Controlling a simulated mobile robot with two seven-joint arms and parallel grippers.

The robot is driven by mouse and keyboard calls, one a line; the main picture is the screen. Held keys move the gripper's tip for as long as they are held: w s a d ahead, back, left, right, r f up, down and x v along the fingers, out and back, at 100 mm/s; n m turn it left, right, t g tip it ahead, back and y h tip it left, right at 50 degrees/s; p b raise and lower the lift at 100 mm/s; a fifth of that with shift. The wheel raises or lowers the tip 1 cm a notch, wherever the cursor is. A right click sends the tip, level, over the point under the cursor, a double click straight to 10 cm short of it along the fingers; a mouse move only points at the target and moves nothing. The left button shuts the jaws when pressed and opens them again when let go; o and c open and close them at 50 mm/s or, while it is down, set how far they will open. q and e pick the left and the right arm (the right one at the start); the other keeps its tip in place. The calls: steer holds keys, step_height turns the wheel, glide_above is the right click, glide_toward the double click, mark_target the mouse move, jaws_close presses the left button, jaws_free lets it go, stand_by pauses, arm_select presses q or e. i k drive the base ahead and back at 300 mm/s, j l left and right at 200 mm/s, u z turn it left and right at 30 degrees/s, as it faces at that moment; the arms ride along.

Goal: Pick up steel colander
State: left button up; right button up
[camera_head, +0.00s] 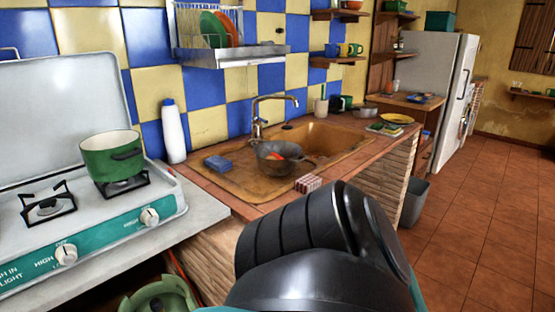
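A dark grey metal bowl-shaped vessel (271,165) with a handle at its right stands at the front of the sink. It may be the steel colander, but I cannot make out holes in it at this size. Something orange-red (289,151) shows inside it. A black link of my own arm fills the bottom middle of the view, in front of the counter. Neither of my grippers shows in this view.
The brown sink (322,137) has a faucet (257,118) behind it. A blue sponge (217,162) and a striped block (308,183) lie near the vessel. A white bottle (173,135) and a green pot (111,158) on the stove (95,235) stand left.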

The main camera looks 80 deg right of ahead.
mark_target(284, 169)
steer(key=z, duration=2.6)
